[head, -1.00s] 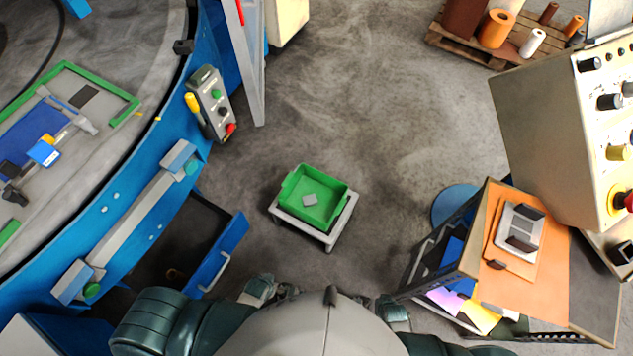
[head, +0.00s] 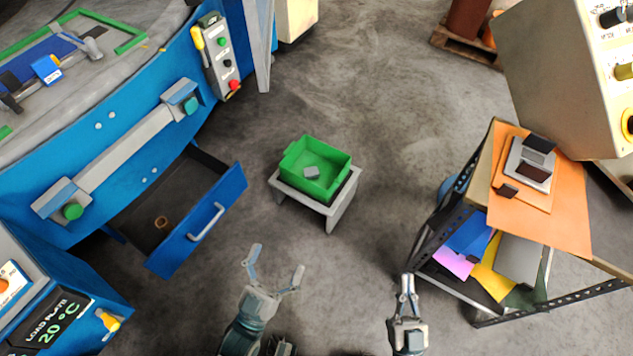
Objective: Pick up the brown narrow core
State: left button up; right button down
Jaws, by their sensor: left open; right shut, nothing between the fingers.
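A small brown ring-shaped piece (head: 161,221), possibly the narrow core, lies in the open drawer (head: 237,190) at the left. A larger brown roll (head: 468,18) stands on the pallet at the top right, cut off by the frame. My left gripper (head: 277,262) is open and empty, to the right of and below the drawer, apart from the ring. My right gripper (head: 408,280) is shut and empty, left of the shelf rack.
A green bin (head: 330,189) with a grey block inside sits on a small grey stool (head: 347,203). A metal rack (head: 459,203) with coloured sheets stands at the right, beside a beige control box (head: 545,75).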

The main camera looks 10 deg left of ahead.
aim_at(162, 223)
jog(key=u, duration=1.75)
jog(key=i+l, duration=0.85)
jog(key=j+u, duration=0.05)
